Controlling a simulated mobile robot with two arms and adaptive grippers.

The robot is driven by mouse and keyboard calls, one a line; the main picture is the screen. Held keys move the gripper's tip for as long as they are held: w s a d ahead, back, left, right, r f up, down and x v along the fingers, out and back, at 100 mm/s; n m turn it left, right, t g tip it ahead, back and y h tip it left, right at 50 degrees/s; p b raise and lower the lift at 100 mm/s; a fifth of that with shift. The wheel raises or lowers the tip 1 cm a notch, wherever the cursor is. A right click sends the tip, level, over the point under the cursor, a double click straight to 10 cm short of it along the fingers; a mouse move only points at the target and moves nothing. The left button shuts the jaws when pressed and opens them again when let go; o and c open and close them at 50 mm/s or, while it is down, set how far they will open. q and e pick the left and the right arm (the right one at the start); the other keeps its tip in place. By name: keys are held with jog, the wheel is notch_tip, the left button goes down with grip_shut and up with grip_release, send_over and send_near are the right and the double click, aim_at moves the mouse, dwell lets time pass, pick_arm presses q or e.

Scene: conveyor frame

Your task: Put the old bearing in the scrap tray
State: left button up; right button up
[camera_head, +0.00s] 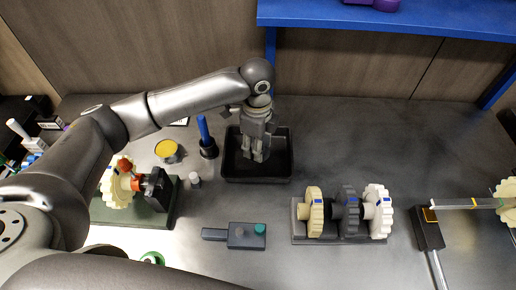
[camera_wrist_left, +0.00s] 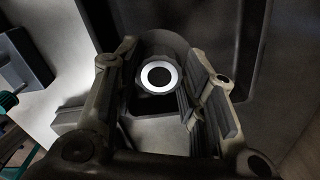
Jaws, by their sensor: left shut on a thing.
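My left gripper (camera_head: 257,158) reaches down over the black tray (camera_head: 257,179), which I take to be the scrap tray, at the upper middle of the bench. In the left wrist view the gripper (camera_wrist_left: 160,100) is shut on a round part with a white ring and dark centre, the old bearing (camera_wrist_left: 157,77). The tray's dark surface (camera_wrist_left: 225,40) shows behind it. In the head view the bearing is hidden by the fingers. I cannot tell whether it touches the tray floor. My right gripper is not in view.
Left of the tray are a blue-handled tool (camera_head: 203,130), a yellow-topped tin (camera_head: 168,150) and a green fixture (camera_head: 165,205) with a cream gear. In front lie a grey box (camera_head: 246,236) with a green button and a rack (camera_head: 340,238) of gears. A blue shelf (camera_head: 390,20) overhangs the back.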

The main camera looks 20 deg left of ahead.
pick_arm(q)
jog(key=w+f, duration=0.2)
jog(key=shift+w+a+f, duration=0.15)
jog(key=shift+a+f, duration=0.15)
jog(key=shift+w+f+p, duration=0.1)
jog(key=shift+f+p, duration=0.3)
jog(key=shift+f, duration=1.25)
jog(key=o, duration=1.1)
jog(key=shift+f, duration=0.15)
jog(key=shift+o, duration=0.2)
notch_tip(320, 180, up, 12)
jog(key=b, duration=0.1)
